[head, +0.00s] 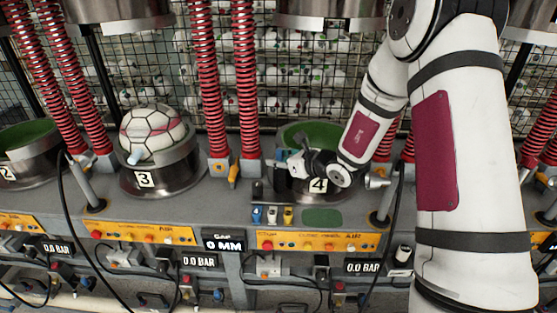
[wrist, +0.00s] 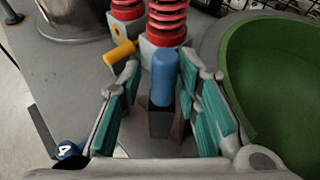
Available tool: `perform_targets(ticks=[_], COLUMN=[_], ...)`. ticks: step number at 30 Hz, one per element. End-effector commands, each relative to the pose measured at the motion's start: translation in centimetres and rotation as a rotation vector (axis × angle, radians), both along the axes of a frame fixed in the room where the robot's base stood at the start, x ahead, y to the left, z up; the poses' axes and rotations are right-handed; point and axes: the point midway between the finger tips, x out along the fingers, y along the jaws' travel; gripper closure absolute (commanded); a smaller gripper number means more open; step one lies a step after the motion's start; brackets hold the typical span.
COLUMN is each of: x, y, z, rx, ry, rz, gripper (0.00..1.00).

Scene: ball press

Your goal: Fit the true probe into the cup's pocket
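In the wrist view a blue rounded cylinder (wrist: 163,78), perhaps a probe, stands upright from a dark square block (wrist: 160,122). My gripper (wrist: 158,66) is open, with its teal-padded fingers on either side of the cylinder; no firm grip shows. In the head view my gripper (head: 292,158) is beside the cup marked 4 (head: 318,186), and its fingertips are small and unclear. This cup's green lining (wrist: 268,85) fills the right of the wrist view. Its pocket cannot be made out. Blue (head: 257,214), white (head: 272,214) and yellow (head: 288,214) pieces sit in front; which is the true probe cannot be told.
A white panelled ball (head: 152,130) sits in the cup marked 3 (head: 160,178). Red springs (head: 245,80) rise beside the cups, with a yellow handle (wrist: 120,52) at their foot. A wire fence stands behind. A button console (head: 318,242) runs along the front.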

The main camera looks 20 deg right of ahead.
Motion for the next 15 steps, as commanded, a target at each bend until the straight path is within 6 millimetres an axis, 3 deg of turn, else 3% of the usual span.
perform_targets(ticks=[5,15], x=[-1.8,-7.5], y=[-1.7,-4.1], z=[1.1,3.6], rx=[-0.006,-0.004], ry=[-0.004,0.0], rz=[-0.014,-0.009], gripper=[0.6,0.6])
